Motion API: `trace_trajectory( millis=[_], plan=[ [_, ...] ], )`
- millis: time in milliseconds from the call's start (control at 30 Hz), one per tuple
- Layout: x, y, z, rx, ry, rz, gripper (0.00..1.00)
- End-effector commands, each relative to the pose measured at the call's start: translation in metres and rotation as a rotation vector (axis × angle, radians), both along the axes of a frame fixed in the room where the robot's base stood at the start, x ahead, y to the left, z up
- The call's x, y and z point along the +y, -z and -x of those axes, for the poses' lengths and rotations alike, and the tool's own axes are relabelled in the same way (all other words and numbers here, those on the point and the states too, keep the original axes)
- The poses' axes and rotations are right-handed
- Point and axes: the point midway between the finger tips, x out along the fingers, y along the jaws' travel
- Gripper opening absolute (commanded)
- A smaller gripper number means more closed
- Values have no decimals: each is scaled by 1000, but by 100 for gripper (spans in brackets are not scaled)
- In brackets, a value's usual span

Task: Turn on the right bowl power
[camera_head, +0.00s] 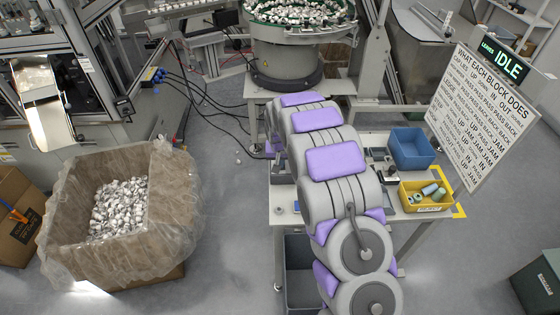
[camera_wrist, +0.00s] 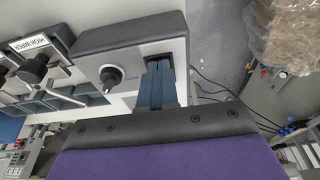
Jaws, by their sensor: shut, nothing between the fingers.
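In the wrist view a control box (camera_wrist: 133,35) with a dark grey casing and a pale front panel stands close ahead. A round black knob (camera_wrist: 111,76) with a white mark sits on the panel, with tiny unreadable print beside it. My gripper (camera_wrist: 158,66) is shut and empty, its blue fingers in front of the panel to the right of the knob. A dark part shows around the fingertips; any switch there is hidden, and contact cannot be told. In the head view a bowl feeder (camera_head: 287,68) full of caps stands at the top; my arm hides my gripper there.
In the wrist view a labelled block with a clamp handle (camera_wrist: 34,68) lies left of the box. In the head view a lined carton of caps (camera_head: 75,215) stands left, and a blue bin (camera_head: 412,153), yellow tray (camera_head: 412,206) and sign board (camera_head: 478,118) stand right of my arm.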

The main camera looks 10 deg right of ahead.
Motion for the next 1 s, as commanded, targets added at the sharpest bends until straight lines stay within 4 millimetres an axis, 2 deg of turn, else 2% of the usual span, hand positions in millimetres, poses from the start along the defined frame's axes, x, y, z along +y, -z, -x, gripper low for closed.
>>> trace_trajectory(
  millis=[400,1000],
  plan=[
    [0,3,1,-1,0,0,0],
    [-1,-5,-13,-1,0,0,0]
  ],
)
